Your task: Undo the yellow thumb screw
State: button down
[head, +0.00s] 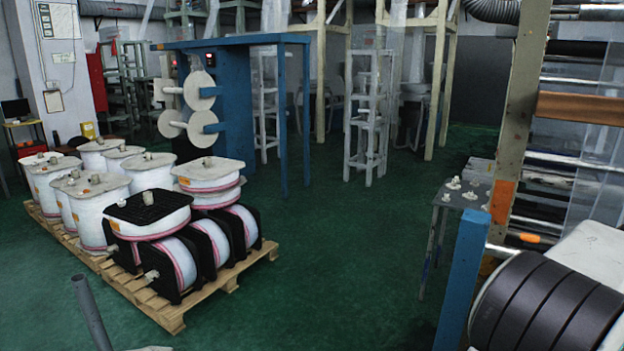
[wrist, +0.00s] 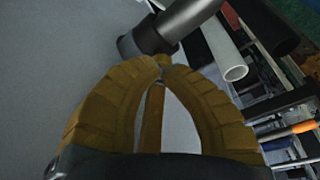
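In the wrist view, my gripper (wrist: 163,69) has two ochre, ribbed fingers. They curve inward and their tips come together at a small yellow piece (wrist: 160,60), which looks like the thumb screw. The tips appear closed on it; they hide most of it. It sits against the black collar (wrist: 140,42) of a silver roller or shaft (wrist: 188,18). An ochre bar shows between the fingers; I cannot tell what it is. In the head view neither my gripper nor the screw can be made out.
In the wrist view, a white tube (wrist: 228,58) lies close right of the shaft, with a machine frame beyond. In the head view, a pallet (head: 172,317) of spools stands left. Black rolls (head: 545,300) and a blue post (head: 463,275) are at right. The green floor between is clear.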

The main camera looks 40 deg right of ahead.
jog(key=r, duration=0.1)
jog(key=d+r+b, duration=0.1)
jog(key=r, duration=0.1)
jog(key=shift+d+r+h, duration=0.25)
jog(key=shift+d+h, duration=0.05)
jog(key=shift+h, duration=0.1)
notch_tip(320, 180, down, 6)
jog(key=a+y+b, duration=0.1)
jog(key=a+b, duration=0.2)
jog(key=b, duration=0.4)
jog(key=shift+w, duration=0.2)
jog(key=shift+s+d+p, duration=0.1)
jog(key=shift+d+p, duration=0.5)
jog(key=shift+p, duration=0.05)
dwell(0.9)
jog(key=shift+s+p, duration=0.2)
jog(key=shift+p, duration=0.9)
dwell(0.7)
jog(key=shift+a, duration=0.2)
jog(key=shift+a+f, duration=0.1)
jog(key=shift+a, duration=0.15)
